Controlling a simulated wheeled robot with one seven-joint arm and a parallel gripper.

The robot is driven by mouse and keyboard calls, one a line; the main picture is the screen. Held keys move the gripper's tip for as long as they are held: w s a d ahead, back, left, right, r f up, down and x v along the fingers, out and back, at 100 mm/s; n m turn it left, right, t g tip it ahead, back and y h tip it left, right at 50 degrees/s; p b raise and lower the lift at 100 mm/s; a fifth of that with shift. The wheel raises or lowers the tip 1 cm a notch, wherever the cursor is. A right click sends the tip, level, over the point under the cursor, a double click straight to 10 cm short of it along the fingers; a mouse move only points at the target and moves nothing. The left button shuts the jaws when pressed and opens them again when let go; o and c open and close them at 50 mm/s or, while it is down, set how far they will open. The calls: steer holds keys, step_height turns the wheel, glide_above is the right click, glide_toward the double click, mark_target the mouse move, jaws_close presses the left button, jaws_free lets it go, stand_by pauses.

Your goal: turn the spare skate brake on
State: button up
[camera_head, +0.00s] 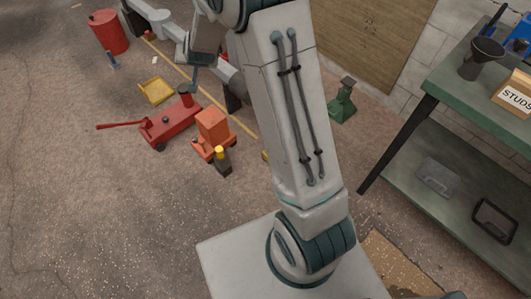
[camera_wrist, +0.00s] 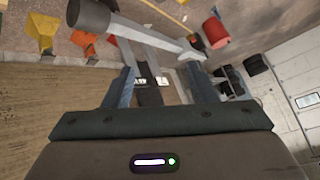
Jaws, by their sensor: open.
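No part is clearly marked as the spare skate or its brake. A low orange wheeled unit (camera_head: 211,128) with a boxy orange top stands on the floor near the red jack and may be a skate; no brake lever can be made out on it. My gripper (camera_head: 194,82) hangs over the floor near the grey bench frame, small and partly unclear in the head view. In the wrist view its two fingers (camera_wrist: 163,88) are apart and nothing is held. Grey beams and a dark block (camera_wrist: 150,92) show beyond and between them.
A red drum (camera_head: 108,31) is at the back left. A green workbench (camera_head: 455,85) stands right. The left floor is mostly clear.

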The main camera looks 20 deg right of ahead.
steer(key=w+d+f+m+t+h+b, duration=0.1)
steer(key=w+f+m+h+b, duration=0.2)
steer(key=f, duration=0.8)
steer(key=w+d+f+h+b, duration=0.15)
steer(key=f+b, duration=0.25)
steer(key=f, duration=0.8)
steer(key=w+d+f+m+t+h+b, duration=0.15)
steer(key=w+f+b, duration=0.25)
steer(key=f, duration=0.7)
steer(key=s+d+f+m+g+h+b, duration=0.1)
steer(key=s+d+f+h+b, duration=0.25)
steer(key=s+f, duration=0.45)
steer(key=s+d+f+m+h+b, duration=0.1)
steer(key=s+d+f+h+b, duration=0.2)
steer(key=f, duration=1)
steer(key=s+d+f+m+g+h+b, duration=0.1)
steer(key=s+d+f+h+b, duration=0.2)
steer(key=s+f, duration=0.5)
steer(key=shift+n, duration=0.25)
steer(key=b+x, duration=0.1)
steer(key=x, duration=0.3)
steer(key=w+f+b+x, duration=0.1)
steer(key=b+x, duration=0.1)
steer(key=x, duration=0.2)
steer(key=a+f+b+x, duration=0.1)
steer(key=b+x, duration=0.1)
steer(key=x, duration=0.3)
steer(key=shift+w, duration=0.45)
steer(key=shift+a, duration=0.1)
steer(key=c, duration=1)
